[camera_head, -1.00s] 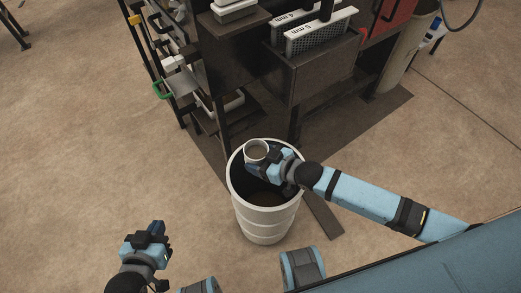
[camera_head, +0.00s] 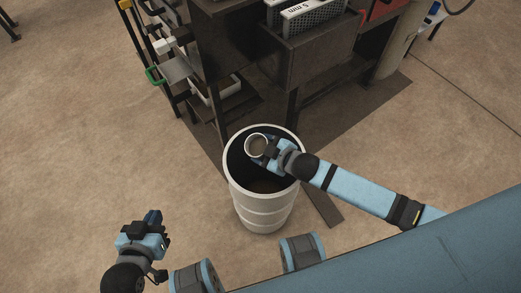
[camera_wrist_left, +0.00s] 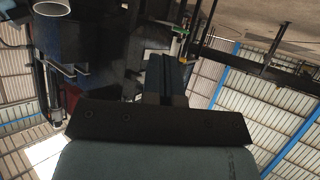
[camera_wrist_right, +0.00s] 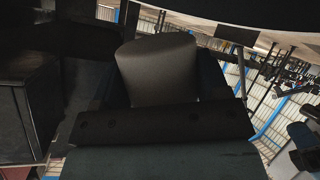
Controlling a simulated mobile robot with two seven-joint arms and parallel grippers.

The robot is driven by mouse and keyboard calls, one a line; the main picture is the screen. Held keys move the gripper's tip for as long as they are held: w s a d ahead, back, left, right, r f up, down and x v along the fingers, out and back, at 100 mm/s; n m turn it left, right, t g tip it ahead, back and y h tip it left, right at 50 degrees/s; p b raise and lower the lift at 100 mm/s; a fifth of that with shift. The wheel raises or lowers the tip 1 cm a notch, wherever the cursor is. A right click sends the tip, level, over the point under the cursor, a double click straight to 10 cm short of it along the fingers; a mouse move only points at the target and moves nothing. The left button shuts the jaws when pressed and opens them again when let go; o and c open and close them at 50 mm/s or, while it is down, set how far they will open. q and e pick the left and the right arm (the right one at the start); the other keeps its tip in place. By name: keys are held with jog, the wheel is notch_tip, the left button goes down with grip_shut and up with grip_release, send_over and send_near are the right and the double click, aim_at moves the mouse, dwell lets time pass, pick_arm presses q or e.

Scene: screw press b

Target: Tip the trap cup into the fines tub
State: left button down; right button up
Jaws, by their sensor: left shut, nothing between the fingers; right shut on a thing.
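The trap cup (camera_head: 257,146) is a small round metal cup with a pale rim, held over the tub's opening in the head view. My right gripper (camera_head: 266,151) is shut on it; the cup's grey side fills the middle of the right wrist view (camera_wrist_right: 158,68). Its rim faces the head camera and its inside looks dark; I cannot tell whether anything is in it. My left gripper (camera_head: 153,217) is shut and empty, away to the left of the tub.
A dark machine frame (camera_head: 225,55) stands behind the tub. It carries a dark box with sieves marked 5 mm (camera_head: 309,15). A green handle (camera_head: 153,75) sticks out at the frame's left. Open concrete floor (camera_head: 90,130) lies left of the tub.

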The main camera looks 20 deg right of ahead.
jog(key=shift+w+d+f+n+h+b, duration=0.1)
jog(key=shift+d+f+n+h+b, duration=0.15)
jog(key=shift+f+b, duration=0.3)
jog(key=shift+w+d+f+n+h+b, duration=0.1)
jog(key=shift+d+f+n+h+b, duration=0.05)
jog(key=shift+f+n+h+b, duration=0.3)
jog(key=shift+d+f+h+b, duration=0.2)
jog(key=shift+d+h+b, duration=0.1)
jog(key=shift+b, duration=0.2)
jog(key=shift+w+d+f+n+t+h+b, duration=0.15)
jog(key=shift+d+f+n+t+h+b, duration=0.2)
jog(key=shift+n+b, duration=0.45)
pick_arm(q)
jog(key=w+d+r+t+h+b, duration=0.2)
jog(key=d+r+t+h, duration=0.1)
jog(key=r, duration=0.5)
jog(key=shift+w+d+r+t+h, duration=0.3)
jog(key=shift+d+t, duration=0.45)
jog(key=shift+t, duration=0.15)
pick_arm(e)
jog(key=d+n+h, duration=0.1)
jog(key=f+n+t+h, duration=0.1)
jog(key=w+d+f+n+t+h, duration=0.1)
jog(key=n+h, duration=0.1)
jog(key=shift+d+f, duration=0.1)
jog(key=shift+d, duration=0.2)
pick_arm(q)
jog(key=shift+w+d+r, duration=0.1)
jog(key=shift+w+r, duration=0.05)
jog(key=shift+r, duration=0.25)
